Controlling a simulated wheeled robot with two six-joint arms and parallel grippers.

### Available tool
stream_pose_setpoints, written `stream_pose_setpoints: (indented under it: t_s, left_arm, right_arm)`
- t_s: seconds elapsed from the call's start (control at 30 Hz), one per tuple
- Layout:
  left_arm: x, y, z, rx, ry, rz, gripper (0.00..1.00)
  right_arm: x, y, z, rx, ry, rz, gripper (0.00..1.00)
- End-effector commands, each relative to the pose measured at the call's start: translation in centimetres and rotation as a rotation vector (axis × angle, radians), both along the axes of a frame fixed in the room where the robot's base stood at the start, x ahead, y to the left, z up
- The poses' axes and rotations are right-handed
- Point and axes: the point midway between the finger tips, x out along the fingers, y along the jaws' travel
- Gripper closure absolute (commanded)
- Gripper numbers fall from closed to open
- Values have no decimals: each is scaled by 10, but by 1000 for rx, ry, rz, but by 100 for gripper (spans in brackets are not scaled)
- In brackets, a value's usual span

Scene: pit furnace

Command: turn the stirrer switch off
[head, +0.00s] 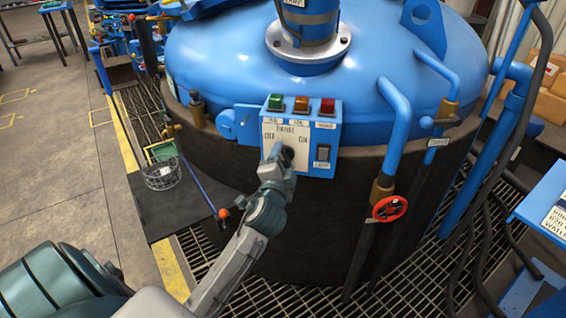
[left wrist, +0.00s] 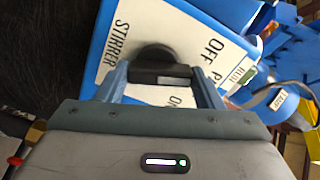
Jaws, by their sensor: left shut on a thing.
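The stirrer switch is a black rotary knob (left wrist: 156,60) on a white panel plate marked OFF and ON. In the left wrist view the word STIRRER is printed beside it. The plate is on a blue control box (head: 327,135) on the front of the big vessel. My left gripper (head: 279,153) reaches the knob and is shut on it, with a finger on each side in the left wrist view. In the head view the gripper partly hides the knob, and I cannot tell which mark it points to. My right gripper is not in view.
Green (head: 275,102), orange (head: 301,104) and red (head: 327,106) buttons sit on top of the box. A dark rocker switch (head: 323,152) is close right of the knob. Blue pipes and a red valve wheel (head: 389,208) stand further right. A wire basket (head: 161,174) is at left.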

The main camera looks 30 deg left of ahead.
Motion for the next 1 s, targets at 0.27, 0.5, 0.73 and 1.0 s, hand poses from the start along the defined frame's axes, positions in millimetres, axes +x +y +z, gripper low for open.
stream_pose_setpoints:
  t_s: [0.27, 0.5, 0.73, 1.0]
  left_arm:
    - [0, 1, -2, -204, -87, 0, 62]
    - [0, 1, -2, -322, -138, 0, 62]
    - [-1, 1, -2, -375, -160, 1, 62]
    - [-1, 1, -2, -389, -166, 1, 62]
  right_arm:
    - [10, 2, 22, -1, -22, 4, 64]
    - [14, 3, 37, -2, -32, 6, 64]
    - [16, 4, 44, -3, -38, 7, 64]
    - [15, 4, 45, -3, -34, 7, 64]
